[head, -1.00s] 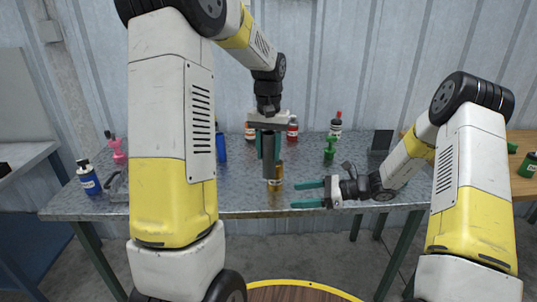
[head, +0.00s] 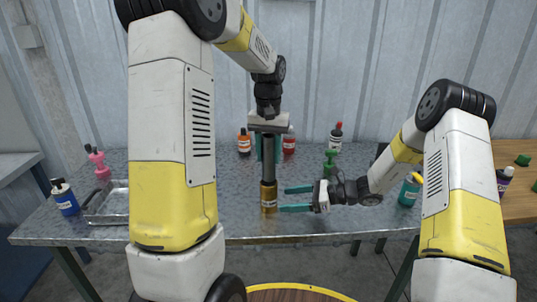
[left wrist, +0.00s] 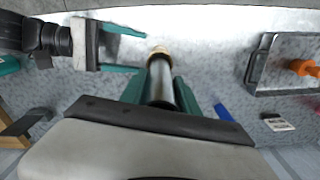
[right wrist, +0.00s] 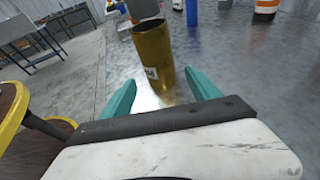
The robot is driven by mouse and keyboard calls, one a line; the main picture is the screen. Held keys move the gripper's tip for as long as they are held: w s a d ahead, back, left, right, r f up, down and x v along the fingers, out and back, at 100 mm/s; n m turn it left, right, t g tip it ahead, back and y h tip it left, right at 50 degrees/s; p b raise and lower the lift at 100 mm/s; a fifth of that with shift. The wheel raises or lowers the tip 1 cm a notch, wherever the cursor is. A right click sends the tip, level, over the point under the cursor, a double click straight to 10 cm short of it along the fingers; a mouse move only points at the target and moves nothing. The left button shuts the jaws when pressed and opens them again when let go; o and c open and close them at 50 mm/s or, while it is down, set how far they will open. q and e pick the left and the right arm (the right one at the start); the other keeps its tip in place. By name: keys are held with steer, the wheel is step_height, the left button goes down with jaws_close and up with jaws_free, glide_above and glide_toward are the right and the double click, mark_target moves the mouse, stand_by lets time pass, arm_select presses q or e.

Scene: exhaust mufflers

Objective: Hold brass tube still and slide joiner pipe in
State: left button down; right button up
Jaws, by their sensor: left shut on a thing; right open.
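The brass tube (head: 269,199) stands upright near the table's front edge. My left gripper (head: 267,148) points down and is shut on the grey joiner pipe (head: 268,168). The pipe hangs upright over the tube's top, roughly in line with it. It also shows between the fingers in the left wrist view (left wrist: 160,86). In the right wrist view the pipe's lower end (right wrist: 143,8) is at or just above the tube's mouth; I cannot tell if it has entered.
A metal tray (head: 107,207) and a blue bottle (head: 65,198) are on the left. An orange bottle (head: 244,143), red bottles and a green object (head: 330,162) stand behind. A teal bottle (head: 409,190) stands on the right. The front strip of table is clear.

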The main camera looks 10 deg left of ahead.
mark_target(272, 201)
steer(key=shift+x, duration=3.3)
steer(key=shift+c, duration=0.4)
steer(key=c, duration=0.8)
steer(key=shift+c, duration=0.2)
